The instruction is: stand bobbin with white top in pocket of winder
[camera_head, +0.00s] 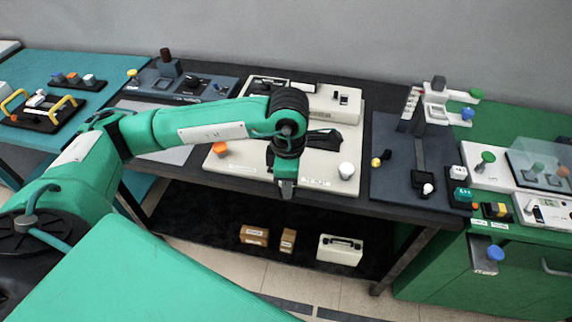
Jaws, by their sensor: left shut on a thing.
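My left gripper (285,187) points down over the front edge of the beige machine (314,181) on the dark table. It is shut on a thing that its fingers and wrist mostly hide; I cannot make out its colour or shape. A round white top (346,170) shows at the front right of the beige machine, to the right of my gripper and apart from it. An orange-topped piece (220,149) stands at the machine's left. Which unit is the winder, and its pocket, I cannot tell for sure. My right gripper is not in view.
A dark blue panel (390,187) with a post and small knobs lies to the right. A dark blue unit (200,83) stands at the back left. The green bench (470,255) at right holds several coloured knobs. Boxes (254,236) sit on the lower shelf.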

